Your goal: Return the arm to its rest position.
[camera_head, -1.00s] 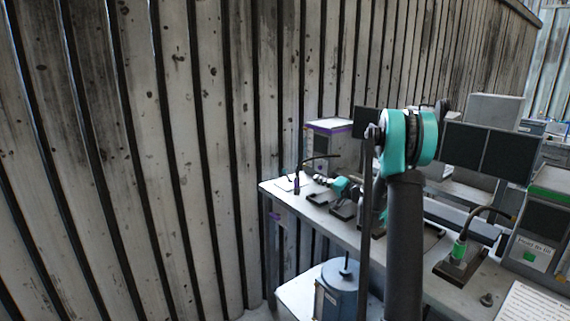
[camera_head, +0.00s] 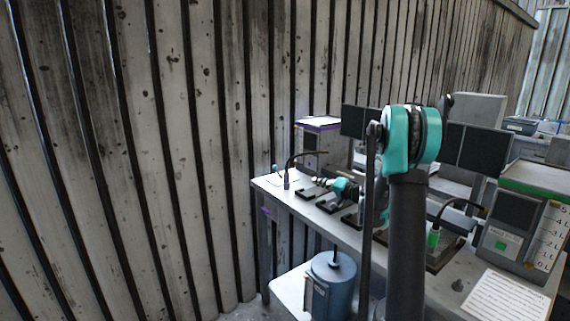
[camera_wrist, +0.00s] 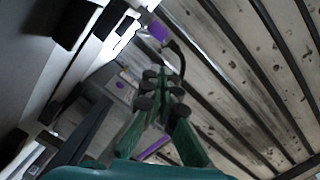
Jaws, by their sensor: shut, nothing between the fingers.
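My arm's teal joint and dark links stand upright in the right half of the head view, in front of the bench (camera_head: 345,228). A teal and dark part of my arm shows low over the bench behind them, and my gripper is small and hard to make out there. In the wrist view my gripper (camera_wrist: 163,88) shows its green fingers with dark round joints, drawn close together and shut with nothing between them. A purple-and-black cabled piece (camera_wrist: 160,32) lies beyond the fingertips.
A purple-topped box (camera_head: 318,124), dark panels (camera_head: 482,149) and a green-topped meter (camera_head: 512,226) stand on the bench. A green-based cable probe (camera_head: 433,238) is beside the meter. A blue-grey canister (camera_head: 334,286) stands below the bench edge. The plank wall (camera_head: 150,160) fills the left.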

